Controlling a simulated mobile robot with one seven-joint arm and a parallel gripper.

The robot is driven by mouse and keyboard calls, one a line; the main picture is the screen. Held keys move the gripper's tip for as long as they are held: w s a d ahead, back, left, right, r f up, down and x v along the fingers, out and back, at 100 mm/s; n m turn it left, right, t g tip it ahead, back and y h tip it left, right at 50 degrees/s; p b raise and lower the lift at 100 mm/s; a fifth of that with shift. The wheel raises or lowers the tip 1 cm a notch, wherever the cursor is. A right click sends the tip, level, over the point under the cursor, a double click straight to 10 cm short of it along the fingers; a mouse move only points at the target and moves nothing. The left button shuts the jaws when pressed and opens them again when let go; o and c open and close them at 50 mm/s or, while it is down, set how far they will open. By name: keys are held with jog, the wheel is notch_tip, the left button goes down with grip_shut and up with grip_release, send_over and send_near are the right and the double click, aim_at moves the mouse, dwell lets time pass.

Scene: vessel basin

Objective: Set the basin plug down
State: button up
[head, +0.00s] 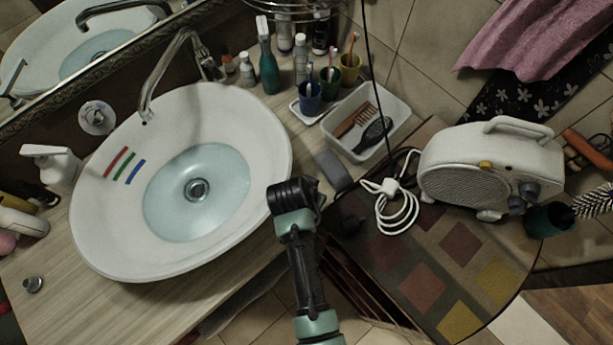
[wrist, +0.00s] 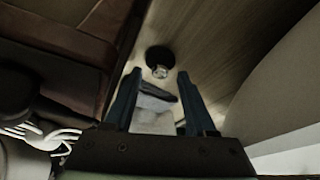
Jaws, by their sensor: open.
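The basin plug, a small dark disc with a shiny metal knob (wrist: 159,62), stands on the wood-grain counter in the wrist view. It is near the counter's edge. My gripper (wrist: 160,74) is open, with one blue finger on each side and the plug at the gap between the tips. I see no finger closed on it. In the head view my gripper (head: 294,196) is over the counter right of the white basin (head: 95,235), and the plug is hidden behind it. The basin holds pale water above its drain (head: 197,189).
A grey block (head: 333,170) lies just beyond my gripper. A white tray (head: 398,112) with brushes and cups with toothbrushes stand behind. A white heater (head: 490,165) and coiled cable (head: 397,213) are at the right.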

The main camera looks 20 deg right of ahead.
jog(key=v, duration=1.1)
jog(key=w+a+r+n+t, duration=0.2)
jog(key=w+r+t, duration=0.5)
jog(key=r, duration=0.8)
jog(key=w+a+r+n+t, duration=0.2)
jog(key=w+r+t, duration=0.2)
jog(key=w+r, duration=0.75)
jog(key=s+a+r+n+t+y, duration=0.1)
jog(key=s+r+t, duration=0.15)
jog(key=r, duration=0.75)
jog(key=s+a+r+n+t+y, duration=0.1)
jog(key=r+t, duration=0.3)
jog(key=r, duration=0.6)
jog(key=s+a+r+n+t+b, duration=0.1)
jog(key=s+r+t, duration=0.2)
jog(key=s+r, duration=0.2)
jog(key=s+a+r+n+t+y+b, duration=0.1)
jog(key=s+r+t, duration=0.3)
jog(key=r, duration=0.7)
jog(key=shift+s+a+r+n, duration=0.25)
jog(key=shift+s+n, duration=0.55)
jog(key=shift+s, duration=0.55)
jog(key=shift+c, duration=0.5)
